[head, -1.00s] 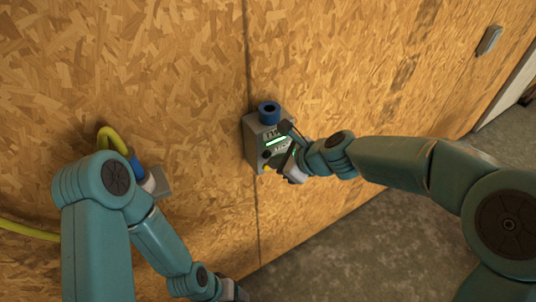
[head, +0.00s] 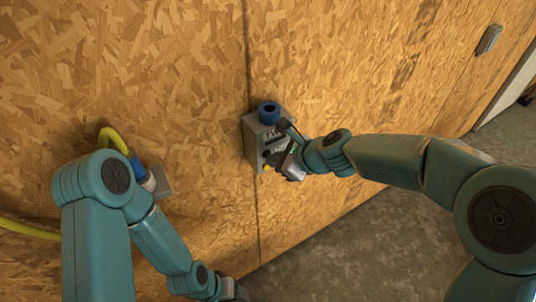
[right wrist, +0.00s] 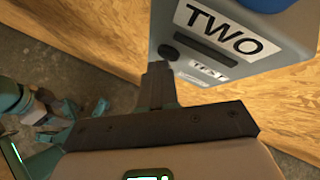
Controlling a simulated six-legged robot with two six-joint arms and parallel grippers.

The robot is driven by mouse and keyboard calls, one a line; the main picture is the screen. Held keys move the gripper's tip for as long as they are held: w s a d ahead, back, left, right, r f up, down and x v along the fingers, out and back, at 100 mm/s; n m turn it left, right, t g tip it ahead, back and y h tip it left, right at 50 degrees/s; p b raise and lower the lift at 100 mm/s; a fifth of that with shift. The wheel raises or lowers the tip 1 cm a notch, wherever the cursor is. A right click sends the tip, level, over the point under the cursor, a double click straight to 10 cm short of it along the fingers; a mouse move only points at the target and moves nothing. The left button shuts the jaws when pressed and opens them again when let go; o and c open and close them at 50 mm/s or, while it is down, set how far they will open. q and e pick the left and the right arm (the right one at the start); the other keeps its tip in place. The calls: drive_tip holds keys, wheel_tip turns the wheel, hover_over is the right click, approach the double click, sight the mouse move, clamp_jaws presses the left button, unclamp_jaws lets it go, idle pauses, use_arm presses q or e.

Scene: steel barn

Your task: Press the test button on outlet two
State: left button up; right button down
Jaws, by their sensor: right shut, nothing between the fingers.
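Outlet two is a grey box (head: 251,143) on the board wall, with a blue socket (head: 269,112) on top. The right wrist view shows its face (right wrist: 240,72), with a TWO label, a dark narrow window (right wrist: 207,51), a round black part (right wrist: 168,52) and a smaller label, probably TEST. A small yellow part (head: 266,167) shows low on the box in the head view; I cannot tell if it is the button. My right gripper (right wrist: 157,75) is shut and empty, close to the lower face; contact is unclear. My left gripper (head: 232,290) is low, mostly hidden by its arm.
Another grey box (head: 163,182) with a blue and white plug and yellow cable (head: 30,231) is on the wall at left, partly behind my left arm. A grey wall box (head: 488,40) is at upper right. Concrete floor is open below.

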drive_tip(key=shift+s+d+b, duration=0.3)
drive_tip(key=shift+s+d, duration=0.1)
drive_tip(key=shift+s, duration=0.2)
drive_tip(key=s+d+b, duration=0.1)
drive_tip(key=s, duration=0.1)
drive_tip(key=s+d+b, duration=0.1)
drive_tip(key=s+d, duration=0.1)
idle(0.3)
idle(0.6)
